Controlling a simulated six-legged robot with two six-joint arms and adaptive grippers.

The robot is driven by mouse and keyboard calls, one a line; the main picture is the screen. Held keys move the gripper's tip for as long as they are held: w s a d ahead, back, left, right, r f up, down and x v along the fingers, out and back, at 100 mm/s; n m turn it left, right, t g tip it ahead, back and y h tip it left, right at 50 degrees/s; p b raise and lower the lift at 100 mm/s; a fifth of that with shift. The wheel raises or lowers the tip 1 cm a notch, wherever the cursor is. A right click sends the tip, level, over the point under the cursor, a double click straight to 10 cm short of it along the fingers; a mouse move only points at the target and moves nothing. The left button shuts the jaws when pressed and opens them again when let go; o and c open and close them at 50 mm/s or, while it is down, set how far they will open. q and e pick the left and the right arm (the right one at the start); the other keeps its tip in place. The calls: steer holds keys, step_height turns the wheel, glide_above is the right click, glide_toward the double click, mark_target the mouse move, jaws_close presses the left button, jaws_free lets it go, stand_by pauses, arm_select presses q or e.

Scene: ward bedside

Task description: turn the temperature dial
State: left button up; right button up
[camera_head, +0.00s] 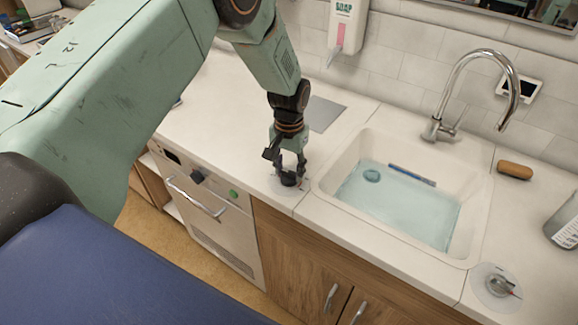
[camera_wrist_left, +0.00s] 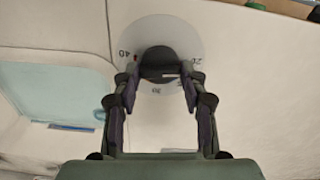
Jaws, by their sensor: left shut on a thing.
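The temperature dial is a dark round knob (camera_wrist_left: 158,62) on a pale disc (camera_wrist_left: 190,32) with numbers printed around it. It is set in the white counter, left of the sink. My left gripper (camera_head: 289,172) reaches down from above and is shut on the knob. In the left wrist view its two fingers (camera_wrist_left: 160,95) stand on either side of the knob. In the head view the fingers partly cover the knob, and the pale disc (camera_head: 276,192) shows around it. My right gripper is not in view.
A sink (camera_head: 478,205) holds water and a blue thin object (camera_head: 412,175). A tall curved tap (camera_head: 480,60) stands behind it. Another knob (camera_head: 499,286) on a disc is at the right.

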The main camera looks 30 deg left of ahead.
mark_target(289, 173)
arm_select(q)
steer(key=shift+f+n, duration=0.1)
steer(key=shift+n, duration=0.2)
stand_by(0.4)
steer(key=o, duration=1.1)
steer(key=shift+o, duration=0.2)
step_height(289, 173, up, 12)
